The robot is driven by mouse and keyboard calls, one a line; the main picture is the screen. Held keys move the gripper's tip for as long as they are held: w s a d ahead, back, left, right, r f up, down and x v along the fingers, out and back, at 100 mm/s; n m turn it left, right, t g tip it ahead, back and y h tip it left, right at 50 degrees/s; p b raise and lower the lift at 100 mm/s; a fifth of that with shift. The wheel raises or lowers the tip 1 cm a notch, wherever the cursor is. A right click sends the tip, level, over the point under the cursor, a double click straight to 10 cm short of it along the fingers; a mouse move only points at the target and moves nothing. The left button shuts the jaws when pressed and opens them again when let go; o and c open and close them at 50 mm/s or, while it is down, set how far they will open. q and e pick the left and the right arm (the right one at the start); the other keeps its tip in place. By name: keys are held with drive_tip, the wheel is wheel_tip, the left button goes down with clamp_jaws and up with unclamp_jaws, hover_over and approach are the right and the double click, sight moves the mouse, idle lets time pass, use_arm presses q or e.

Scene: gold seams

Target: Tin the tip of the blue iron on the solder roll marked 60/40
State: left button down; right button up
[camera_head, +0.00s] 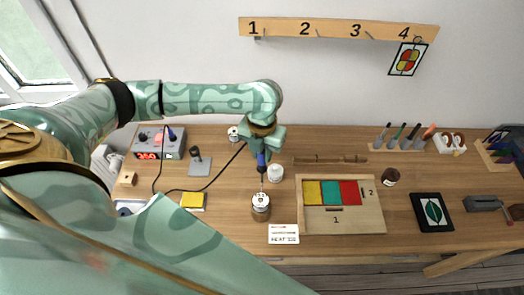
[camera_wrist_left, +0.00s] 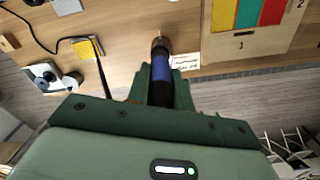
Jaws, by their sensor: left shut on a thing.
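My left gripper (camera_head: 263,150) is shut on the blue iron (camera_head: 261,160), which hangs tip down from it. In the left wrist view the iron's blue handle (camera_wrist_left: 161,66) sits between the fingers (camera_wrist_left: 160,85). The tip is over a dark solder roll with a pale top (camera_head: 261,203); I cannot tell whether they touch. The roll's small marking is too blurred to read. Another small pale-topped roll (camera_head: 233,133) stands farther back. My right gripper is not in view.
A white pot (camera_head: 276,173) stands close behind the iron. The iron's black cord runs left past a yellow sponge (camera_head: 193,201) to the station (camera_head: 159,142). A tray with coloured tiles (camera_head: 374,224) is at right; a white card (camera_head: 284,234) lies in front.

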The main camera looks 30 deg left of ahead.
use_arm(q)
drive_tip(key=shift+f, duration=0.55)
idle(0.4)
idle(0.7)
drive_tip(key=shift+r, duration=0.1)
idle(0.3)
wheel_tip(320, 180, up, 6)
drive_tip(key=p, duration=0.8)
idle(0.4)
